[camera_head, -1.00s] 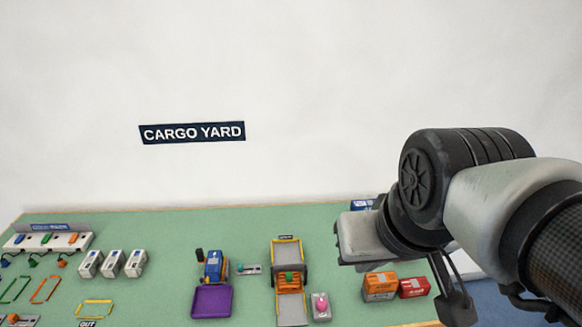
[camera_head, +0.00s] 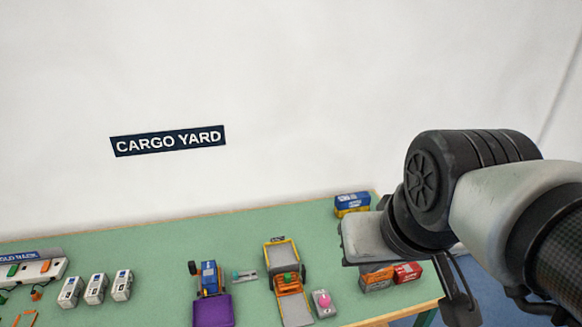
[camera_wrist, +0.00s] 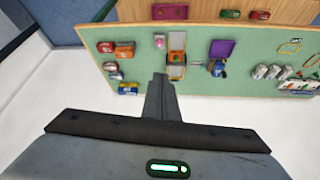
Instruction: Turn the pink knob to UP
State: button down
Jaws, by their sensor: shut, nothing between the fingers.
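The pink knob (camera_head: 323,299) sits on a small grey plate (camera_head: 325,311) near the table's front right, just right of a yellow-framed lift with a grey ramp (camera_head: 296,312). Its markings are too small to read. In the wrist view the pink knob (camera_wrist: 160,42) shows beyond the fingers, small and far off. My gripper (camera_wrist: 160,78) is shut and empty, apart from the knob and the table things. In the head view my arm's end is at the right, and the fingers are not clearly visible there.
Orange and red boxes (camera_head: 377,279) stand right of the knob, and a blue-yellow box (camera_head: 352,204) stands behind. A blue vehicle with a purple tray (camera_head: 212,310) is left of the lift. Several white containers (camera_head: 96,288) stand farther left. The green table (camera_head: 160,250) has clear room at the back.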

jog(key=c, duration=2.2)
grip_release()
jog(key=shift+d, duration=0.1)
jog(key=o, duration=0.3)
jog(key=shift+w+f+n+b, duration=0.25)
jog(key=shift+w+n+b, duration=0.05)
jog(key=shift+w, duration=0.05)
jog(key=o, duration=0.4)
jog(key=w+f+n+g+b, duration=0.1)
jog(key=w+f+n+b, duration=0.1)
jog(key=w+f+n, duration=0.1)
jog(key=w+f+n+g+b, duration=0.1)
jog(key=w+f+n+b, duration=0.1)
jog(key=w, duration=0.4)
jog(key=w+f+n+g+b, duration=0.1)
jog(key=w+f+n+b, duration=0.2)
jog(key=w+f+n, duration=0.1)
jog(key=shift+w+f+n+y, duration=0.3)
jog(key=shift+w+f+n, duration=0.05)
jog(key=shift+f+n, duration=0.25)
jog(key=shift+o, duration=0.2)
jog(key=n+g+b, duration=0.3)
jog(key=n+b, duration=0.1)
jog(key=n, duration=0.5)
send_over(325, 299)
notch_tip(325, 299, down, 16)
jog(key=r, duration=0.1)
notch_tip(325, 299, down, 17)
jog(key=shift+f+b, duration=0.15)
jog(key=shift+b, duration=1.1)
